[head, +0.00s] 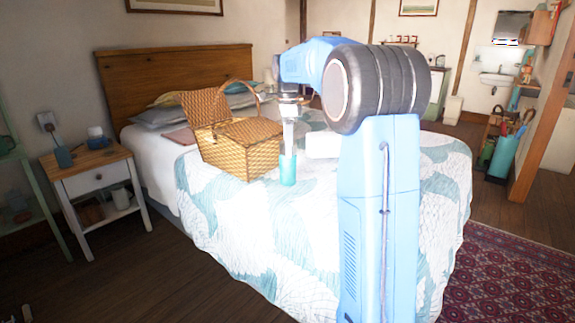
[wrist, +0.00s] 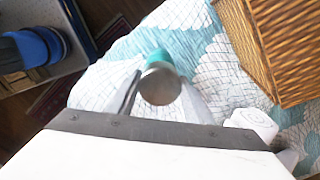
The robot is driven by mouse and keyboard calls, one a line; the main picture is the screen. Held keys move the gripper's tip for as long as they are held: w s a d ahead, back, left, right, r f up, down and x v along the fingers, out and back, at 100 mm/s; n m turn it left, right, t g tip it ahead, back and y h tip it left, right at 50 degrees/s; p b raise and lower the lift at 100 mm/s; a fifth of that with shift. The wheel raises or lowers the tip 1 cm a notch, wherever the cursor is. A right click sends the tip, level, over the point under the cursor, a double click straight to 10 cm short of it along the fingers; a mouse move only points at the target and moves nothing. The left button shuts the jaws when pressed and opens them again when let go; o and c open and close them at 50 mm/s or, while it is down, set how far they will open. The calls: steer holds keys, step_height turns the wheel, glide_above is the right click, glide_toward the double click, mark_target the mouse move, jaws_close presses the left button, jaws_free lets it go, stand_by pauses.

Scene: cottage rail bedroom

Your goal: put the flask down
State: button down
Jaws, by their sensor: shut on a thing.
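The flask (head: 288,170) is a teal cylinder, upright below my gripper in front of the wicker basket in the head view. In the wrist view the flask (wrist: 160,84) shows its round metal top, with teal behind it. My gripper (head: 288,146) points down and is shut on the flask; in the wrist view its fingers (wrist: 158,95) lie on either side of it. The flask is over the patterned quilt of the bed (head: 250,225), near its front side. I cannot tell whether its base touches the quilt.
An open wicker basket (head: 238,150) stands on the bed, close left of the flask. A white bundle (head: 322,145), possibly a rolled towel, lies close to the right. The quilt toward the front right looks clear. A nightstand (head: 92,179) stands left of the bed.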

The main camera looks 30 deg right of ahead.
steer(key=shift+f, duration=2.7)
steer(key=c, duration=0.9)
jaws_free()
step_height(320, 180, up, 12)
steer(key=shift+r, duration=0.1)
